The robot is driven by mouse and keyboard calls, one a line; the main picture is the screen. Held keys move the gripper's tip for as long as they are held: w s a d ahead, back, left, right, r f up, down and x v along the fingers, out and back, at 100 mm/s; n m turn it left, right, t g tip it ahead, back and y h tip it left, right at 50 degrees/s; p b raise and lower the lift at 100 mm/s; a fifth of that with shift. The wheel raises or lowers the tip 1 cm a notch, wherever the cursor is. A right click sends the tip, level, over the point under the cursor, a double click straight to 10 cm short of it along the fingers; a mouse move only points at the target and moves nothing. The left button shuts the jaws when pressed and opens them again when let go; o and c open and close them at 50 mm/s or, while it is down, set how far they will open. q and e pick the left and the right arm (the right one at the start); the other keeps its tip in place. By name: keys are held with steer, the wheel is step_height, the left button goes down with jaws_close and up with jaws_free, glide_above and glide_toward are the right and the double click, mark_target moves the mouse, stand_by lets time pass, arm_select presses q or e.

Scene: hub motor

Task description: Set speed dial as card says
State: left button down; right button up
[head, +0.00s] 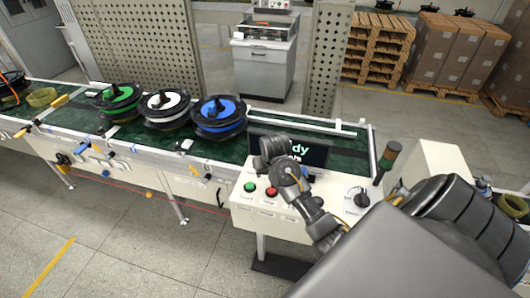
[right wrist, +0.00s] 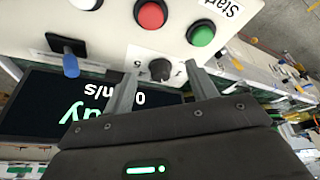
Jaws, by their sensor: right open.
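The speed dial is a small black knob (right wrist: 161,69) on the cream control panel (right wrist: 115,30), with the digits 5 and 1 beside it in the right wrist view. My right gripper (right wrist: 162,76) is open, its two fingers on either side of the knob; I cannot tell whether they touch it. The dark display (right wrist: 35,105) shows inverted text reading "0" and "m/s". In the head view my right arm hides the knob and part of the display (head: 317,155). I cannot make out a card. My left gripper is not in view.
A red button (head: 271,192) and a green button (head: 250,187) sit on the panel near my right arm. A larger rotary switch (head: 361,199) and a stack light (head: 388,158) stand to the right. Several wheel hubs, one blue (head: 218,110), lie on the green conveyor (head: 80,112).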

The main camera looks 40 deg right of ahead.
steer(key=w+d+r+m, duration=0.1)
steer(key=w+d+r, duration=0.2)
steer(key=w, duration=0.1)
steer(key=x, duration=1)
steer(key=shift+w+a+f, duration=0.1)
steer(key=shift+a+f, duration=0.15)
steer(key=c, duration=1)
